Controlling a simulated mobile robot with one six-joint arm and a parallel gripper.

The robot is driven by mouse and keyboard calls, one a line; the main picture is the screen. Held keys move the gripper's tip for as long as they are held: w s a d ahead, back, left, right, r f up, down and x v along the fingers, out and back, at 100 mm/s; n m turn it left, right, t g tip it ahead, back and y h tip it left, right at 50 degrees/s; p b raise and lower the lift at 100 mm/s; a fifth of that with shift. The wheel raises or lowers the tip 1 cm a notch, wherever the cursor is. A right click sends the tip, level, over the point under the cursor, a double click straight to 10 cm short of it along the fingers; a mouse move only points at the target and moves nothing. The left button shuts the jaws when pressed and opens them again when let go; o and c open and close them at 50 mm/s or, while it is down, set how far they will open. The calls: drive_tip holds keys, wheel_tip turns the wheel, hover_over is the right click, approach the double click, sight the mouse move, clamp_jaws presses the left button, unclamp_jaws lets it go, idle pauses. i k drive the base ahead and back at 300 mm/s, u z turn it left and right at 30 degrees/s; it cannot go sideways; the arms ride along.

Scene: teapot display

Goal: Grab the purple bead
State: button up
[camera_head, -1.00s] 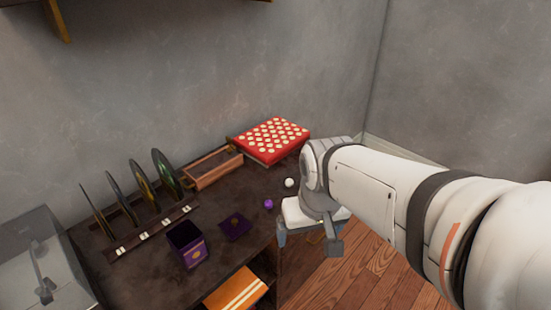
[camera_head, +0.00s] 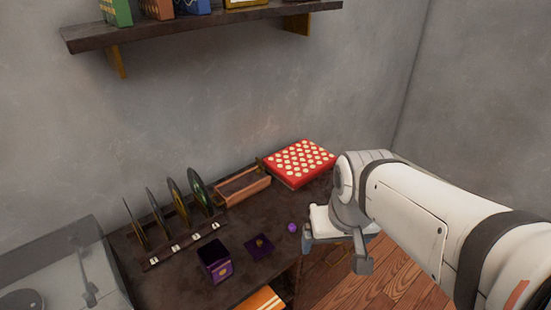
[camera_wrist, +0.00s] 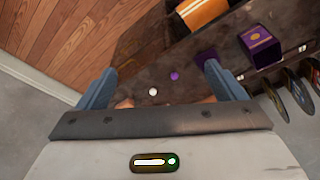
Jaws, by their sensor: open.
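The small round purple bead (camera_head: 292,227) lies on the dark table top near its right end, just left of my gripper (camera_head: 334,247) in the head view. In the wrist view the purple bead (camera_wrist: 174,76) shows between the two blue-grey fingers of my gripper (camera_wrist: 160,70), a little right of the middle. The fingers are spread wide and nothing is held. A white bead (camera_wrist: 153,91) lies close by, nearer the palm; my gripper hides it in the head view. Whether the fingers are at bead height is unclear.
A purple open box (camera_head: 215,270) and a flat purple square piece (camera_head: 259,250) lie left of the bead. A disc rack (camera_head: 185,246), a wooden tray (camera_head: 243,188) and a red dotted box (camera_head: 301,162) stand behind. A shelf (camera_head: 200,28) hangs above.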

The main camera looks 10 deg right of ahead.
sight(292, 228)
drive_tip(key=u, duration=2.1)
drive_tip(key=k, duration=0.9)
drive_tip(key=z, duration=1.05)
drive_tip(key=i, duration=0.95)
drive_tip(key=u, duration=0.05)
